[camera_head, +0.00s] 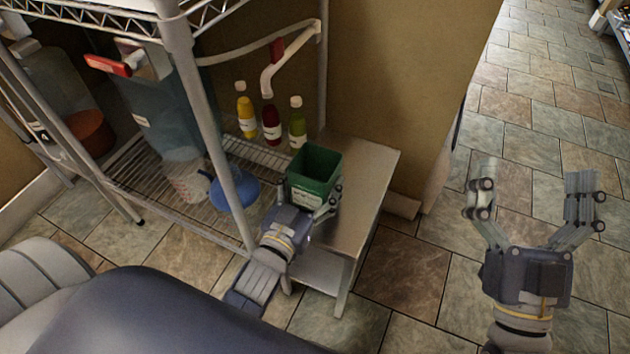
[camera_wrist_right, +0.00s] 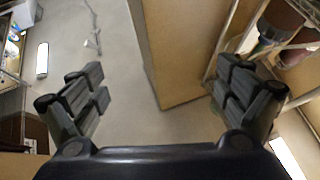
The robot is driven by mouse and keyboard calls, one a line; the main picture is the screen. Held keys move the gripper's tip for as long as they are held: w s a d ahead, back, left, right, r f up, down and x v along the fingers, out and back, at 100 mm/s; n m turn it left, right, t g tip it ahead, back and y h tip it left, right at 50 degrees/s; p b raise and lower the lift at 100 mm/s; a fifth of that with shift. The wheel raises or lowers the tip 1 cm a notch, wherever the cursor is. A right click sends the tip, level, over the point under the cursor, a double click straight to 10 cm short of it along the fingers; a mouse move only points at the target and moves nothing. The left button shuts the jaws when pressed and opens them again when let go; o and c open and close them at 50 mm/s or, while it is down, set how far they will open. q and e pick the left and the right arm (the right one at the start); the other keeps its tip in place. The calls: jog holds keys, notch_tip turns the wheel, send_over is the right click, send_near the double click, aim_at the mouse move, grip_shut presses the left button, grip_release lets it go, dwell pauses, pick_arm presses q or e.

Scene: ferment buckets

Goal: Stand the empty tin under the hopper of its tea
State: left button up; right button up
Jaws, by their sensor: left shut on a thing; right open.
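A green square tin (camera_head: 314,172) with an open top and a pale label stands upright at the left part of a small steel table (camera_head: 372,175). Its dark inside shows nothing in it. My left gripper (camera_head: 308,203) is shut on the tin's near lower part, a finger at each side. I cannot tell whether its base touches the table. My right gripper (camera_head: 531,190) is open and empty over the floor at the right; its spread fingers also show in the right wrist view (camera_wrist_right: 158,85). I cannot make out a hopper marked with tea.
A wire rack (camera_head: 125,180) beside the table holds a blue-grey bucket (camera_head: 165,105), a clear jug (camera_head: 188,178), a blue round object (camera_head: 235,192) and yellow, red and green bottles (camera_head: 271,122). A rack post (camera_head: 207,130) stands left of the tin.

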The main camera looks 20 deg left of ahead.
pick_arm(q)
jog(key=shift+f, duration=0.1)
jog(key=o, duration=0.9)
jog(key=shift+c, duration=0.2)
jog(key=shift+o, duration=1.3)
